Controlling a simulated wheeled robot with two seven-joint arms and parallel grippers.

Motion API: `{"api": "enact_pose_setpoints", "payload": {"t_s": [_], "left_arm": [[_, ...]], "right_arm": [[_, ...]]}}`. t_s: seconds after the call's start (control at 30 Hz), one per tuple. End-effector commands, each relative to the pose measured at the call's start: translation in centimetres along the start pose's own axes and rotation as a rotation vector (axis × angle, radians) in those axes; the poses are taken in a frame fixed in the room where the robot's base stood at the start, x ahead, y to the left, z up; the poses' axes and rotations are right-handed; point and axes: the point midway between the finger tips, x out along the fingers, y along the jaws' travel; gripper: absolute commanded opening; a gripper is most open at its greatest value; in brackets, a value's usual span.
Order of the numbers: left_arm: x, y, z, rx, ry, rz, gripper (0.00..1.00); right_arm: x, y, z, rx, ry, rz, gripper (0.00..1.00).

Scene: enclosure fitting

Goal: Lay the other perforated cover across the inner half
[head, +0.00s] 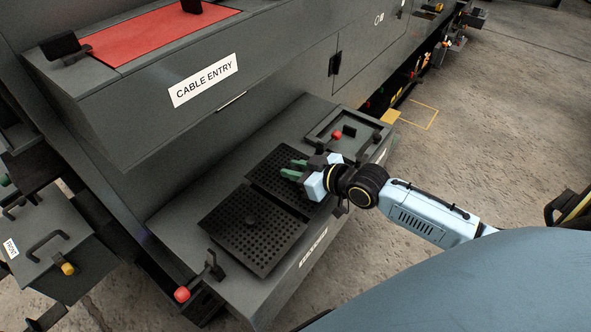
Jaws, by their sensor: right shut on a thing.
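One black perforated cover (235,238) lies on the grey ledge at the front left, with a small dark knob in its middle. A second black perforated cover (267,176) is beside it, further back along the ledge, with its edge close along the first one. My right gripper (293,170), with green fingers, comes in from the right over the second cover and is shut at its middle. The fingers hide the grip point there. I cannot tell whether this cover rests on the ledge or hangs just above it. My left gripper is out of view.
A square recessed panel (318,126) with a red-ended latch (337,135) lies past the second cover. Another latch with a red knob (182,294) stands at the ledge's near end. The overhanging cabinet marked CABLE ENTRY (150,115) rises behind the ledge. Concrete floor is open at right.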

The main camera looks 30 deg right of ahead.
Motion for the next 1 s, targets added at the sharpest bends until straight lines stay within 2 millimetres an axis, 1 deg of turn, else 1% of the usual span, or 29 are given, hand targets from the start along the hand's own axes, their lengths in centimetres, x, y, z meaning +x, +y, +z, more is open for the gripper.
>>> {"api": "enact_pose_setpoints", "payload": {"t_s": [0.13, 0.5, 0.63, 0.67, 0.8, 1.0], "left_arm": [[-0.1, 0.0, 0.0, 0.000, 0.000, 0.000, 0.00], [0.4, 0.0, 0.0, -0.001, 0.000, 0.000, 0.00], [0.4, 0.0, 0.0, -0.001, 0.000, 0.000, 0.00], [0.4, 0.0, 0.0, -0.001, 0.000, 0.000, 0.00], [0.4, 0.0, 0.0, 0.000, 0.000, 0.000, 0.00], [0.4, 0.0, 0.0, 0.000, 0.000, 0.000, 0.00]], "right_arm": [[0.0, 0.1, -0.2, -0.001, 0.004, 0.001, 0.00], [0.4, 0.1, 0.8, -0.001, 0.004, 0.001, 0.00], [0.4, 0.1, 0.8, -0.001, 0.004, 0.001, 0.00], [0.4, 0.1, 0.9, -0.001, 0.001, 0.001, 0.25], [0.4, 0.1, 0.9, -0.001, 0.001, 0.001, 0.44], [0.4, 0.1, 0.9, -0.001, 0.001, 0.001, 0.44]]}}
